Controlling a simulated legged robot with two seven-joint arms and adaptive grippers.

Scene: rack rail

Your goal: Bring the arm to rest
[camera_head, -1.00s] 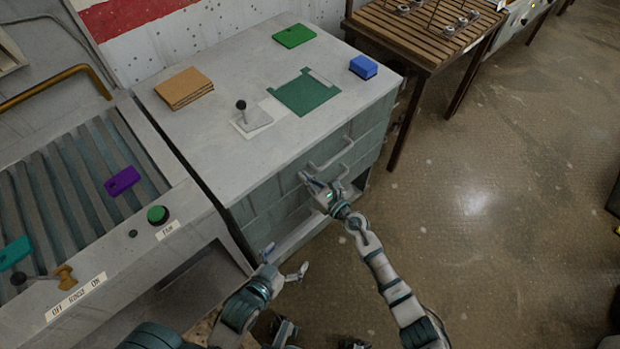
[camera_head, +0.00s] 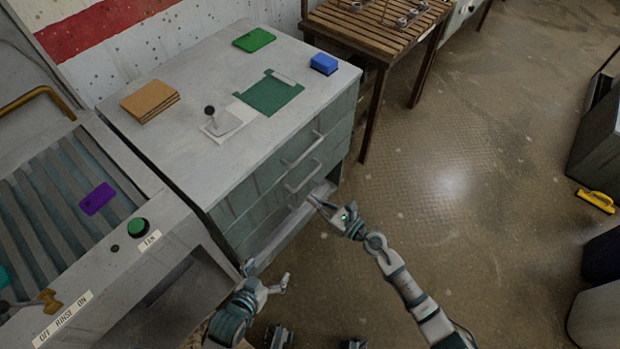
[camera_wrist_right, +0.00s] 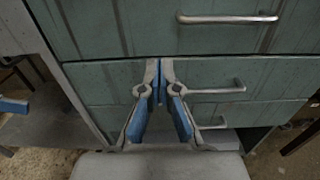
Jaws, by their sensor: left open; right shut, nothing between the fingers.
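My right gripper (camera_head: 322,206) is shut and empty in front of the drawer cabinet (camera_head: 230,205), beside its lower front and apart from the handles as far as the head view shows. In the right wrist view the closed fingers (camera_wrist_right: 158,72) point at the green drawer fronts, with a metal drawer handle (camera_wrist_right: 215,88) just to their right. My left gripper (camera_head: 266,277) is open and empty, low near the cabinet's front left corner.
On the cabinet top are cardboard sheets (camera_head: 150,101), a small lever (camera_head: 211,112), a green mat (camera_head: 268,96), a green plate (camera_head: 254,40) and a blue block (camera_head: 323,64). The floor (camera_head: 470,170) to the right is open.

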